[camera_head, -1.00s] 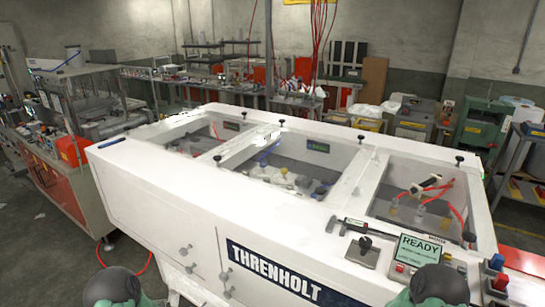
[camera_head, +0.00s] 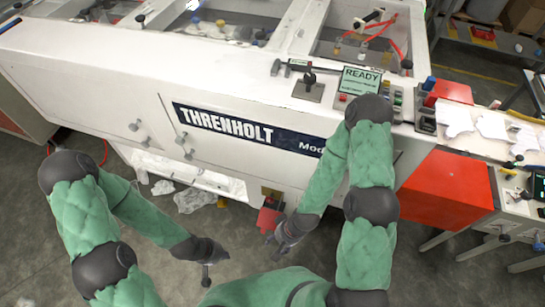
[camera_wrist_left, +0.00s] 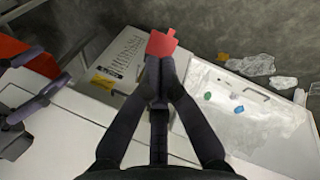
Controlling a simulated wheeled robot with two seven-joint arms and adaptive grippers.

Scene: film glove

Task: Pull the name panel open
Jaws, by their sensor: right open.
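The white name panel (camera_head: 235,160) on the machine's front carries a dark blue THRENHOLT strip (camera_head: 245,128). It looks flush with the front. Two grey knobs (camera_head: 181,139) sit at its left end, beside a seam; two more knobs (camera_head: 134,126) are on the panel to the left. My left gripper (camera_head: 206,282) is below and in front of the machine, apart from the knobs. In the left wrist view its fingers (camera_wrist_left: 159,75) meet at the tips with nothing visible between them. My right gripper (camera_head: 274,243) is open, low in front of the name panel.
A red item (camera_head: 268,218) is below the panel near my right gripper; a red shape (camera_wrist_left: 162,43) shows beyond the left fingertips. Clear plastic bags (camera_head: 196,196) lie under the machine. A control box with a READY screen (camera_head: 361,79) is on top. A red cabinet (camera_head: 445,190) stands right.

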